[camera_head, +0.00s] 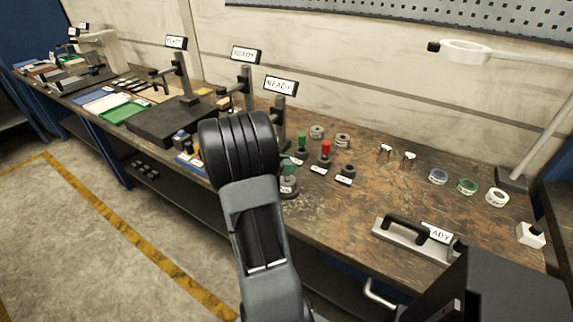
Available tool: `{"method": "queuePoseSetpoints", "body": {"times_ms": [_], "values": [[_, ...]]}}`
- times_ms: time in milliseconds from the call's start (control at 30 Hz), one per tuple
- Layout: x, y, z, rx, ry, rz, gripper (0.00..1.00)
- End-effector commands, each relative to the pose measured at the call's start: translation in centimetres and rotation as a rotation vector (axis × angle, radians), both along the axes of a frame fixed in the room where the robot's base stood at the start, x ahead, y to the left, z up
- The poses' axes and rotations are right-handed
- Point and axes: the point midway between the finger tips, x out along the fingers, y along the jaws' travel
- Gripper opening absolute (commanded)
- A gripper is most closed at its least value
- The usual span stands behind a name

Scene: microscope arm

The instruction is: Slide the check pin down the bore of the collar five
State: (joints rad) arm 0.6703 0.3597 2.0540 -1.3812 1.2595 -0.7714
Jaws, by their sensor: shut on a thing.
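My arm rises through the middle of the picture, and its black ribbed joint hides part of the bench. My gripper is not visible; nor can I see what is in its jaws. Just right of the joint stands a grey collar-like piece (288,187) with a white label and something green at its top, partly hidden by my arm. A green-topped piece (301,143) and a red-topped piece (325,153) stand upright beyond it. A low dark collar-like piece (345,174) with a label sits to their right. I cannot read which collar is number five.
The bench (390,190) has clear room right of the collars. Tape rolls (467,186) and a black-handled metal block (410,235) lie at right. Two grey rings (342,140) sit behind. READY signs on posts (281,86) stand at back left, near a green tray (122,113).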

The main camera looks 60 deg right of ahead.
Motion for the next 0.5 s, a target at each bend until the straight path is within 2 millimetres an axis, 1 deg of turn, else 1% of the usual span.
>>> {"method": "queuePoseSetpoints", "body": {"times_ms": [500], "values": [[0.0,0.0,-1.4,0.000,0.000,0.000,0.03]]}}
